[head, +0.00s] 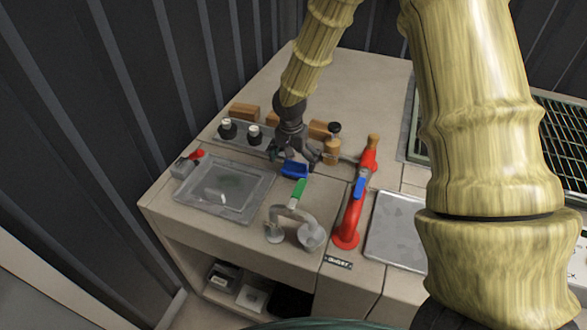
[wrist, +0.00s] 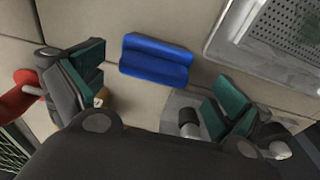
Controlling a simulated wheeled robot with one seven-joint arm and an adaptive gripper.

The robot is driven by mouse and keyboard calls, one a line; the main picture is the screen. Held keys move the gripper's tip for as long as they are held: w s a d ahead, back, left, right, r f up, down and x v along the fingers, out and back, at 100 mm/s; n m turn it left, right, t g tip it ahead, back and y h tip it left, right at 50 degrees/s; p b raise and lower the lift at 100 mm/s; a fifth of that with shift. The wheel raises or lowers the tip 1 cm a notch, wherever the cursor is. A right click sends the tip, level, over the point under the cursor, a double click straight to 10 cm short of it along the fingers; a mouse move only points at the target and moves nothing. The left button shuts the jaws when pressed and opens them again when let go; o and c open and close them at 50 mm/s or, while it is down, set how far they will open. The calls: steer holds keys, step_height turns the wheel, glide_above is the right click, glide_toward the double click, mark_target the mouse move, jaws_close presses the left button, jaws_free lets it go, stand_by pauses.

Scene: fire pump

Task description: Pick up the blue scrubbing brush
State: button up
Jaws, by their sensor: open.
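The blue scrubbing brush (head: 295,170) lies on the beige counter, just behind the green-handled pipe. In the wrist view the brush (wrist: 156,60) is a blue block seen from above, near the top middle, with bare counter around it. My gripper (head: 294,158) is over the counter at the brush, and its fingers partly hide the brush's far side in the head view. In the wrist view my gripper (wrist: 158,90) is open, with one green-padded finger to each side and nothing between the pads. The brush lies ahead of the fingertips, and no contact shows.
A grey pipe with a green handle (head: 298,192) and a red pipe with a blue handle (head: 349,224) stand in front and to the right. A clear-grey tray (head: 249,207) lies left. Black knobs (head: 254,135) and wooden blocks (head: 244,111) stand behind. A metal tray (head: 392,235) lies right.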

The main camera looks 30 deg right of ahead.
steer(key=shift+s+d+f, duration=0.2)
steer(key=shift+s+f, duration=0.2)
steer(key=shift+s, duration=0.2)
steer(key=shift+f, duration=0.4)
steer(key=shift+w+f, duration=0.5)
steer(key=shift+f, duration=0.05)
steer(key=shift+s+r, duration=0.2)
steer(key=shift+s, duration=0.05)
steer(key=shift+r, duration=0.1)
steer(key=shift+c, duration=1.2)
steer(key=shift+w, duration=0.1)
steer(key=c, duration=0.7)
steer(key=shift+c, duration=1.2)
